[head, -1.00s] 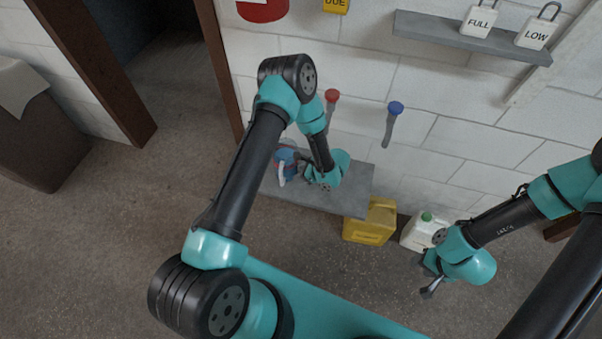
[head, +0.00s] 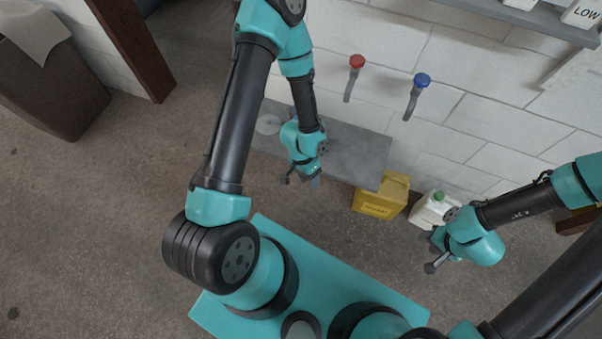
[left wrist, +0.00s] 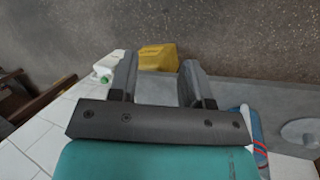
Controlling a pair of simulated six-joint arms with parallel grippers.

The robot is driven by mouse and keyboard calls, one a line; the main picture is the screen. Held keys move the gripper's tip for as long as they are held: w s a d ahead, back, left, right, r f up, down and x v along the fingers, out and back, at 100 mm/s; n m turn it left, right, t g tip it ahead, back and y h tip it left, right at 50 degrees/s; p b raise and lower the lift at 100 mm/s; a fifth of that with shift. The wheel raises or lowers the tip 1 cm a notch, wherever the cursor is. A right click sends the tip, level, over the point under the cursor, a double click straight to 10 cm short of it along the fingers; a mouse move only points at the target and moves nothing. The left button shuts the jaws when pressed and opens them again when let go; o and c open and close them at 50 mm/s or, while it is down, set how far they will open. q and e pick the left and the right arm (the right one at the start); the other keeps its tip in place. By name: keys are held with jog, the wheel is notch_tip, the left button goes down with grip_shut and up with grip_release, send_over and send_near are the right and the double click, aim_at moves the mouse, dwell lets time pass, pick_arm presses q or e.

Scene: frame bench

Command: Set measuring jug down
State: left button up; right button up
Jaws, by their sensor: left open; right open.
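A blue and red object (left wrist: 249,132), which looks like the measuring jug, is at the right edge of the left wrist view, beside my left gripper and outside its fingers. In the head view my left arm hides nearly all of it. It appears to be on the grey bench (head: 358,158); its base is not clear. My left gripper (head: 301,181) is open over the front edge of the bench, with nothing between its fingers (left wrist: 158,75). My right gripper (head: 436,262) is open and empty, low at the right.
A grey round disc (head: 268,124) lies at the bench's left end. A yellow can (head: 381,196) and a white can with a green cap (head: 432,209) stand at the bench's right. Red (head: 355,75) and blue (head: 418,95) handles stick out above. The bench's right part is clear.

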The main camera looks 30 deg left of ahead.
pick_arm(q)
jog(key=a+r+n+t, duration=0.1)
jog(key=n, duration=0.1)
jog(key=s+a+r+n+t, duration=0.1)
jog(key=r+n+t, duration=0.1)
jog(key=shift+a+n+y, duration=0.25)
jog(key=shift+n+y, duration=0.05)
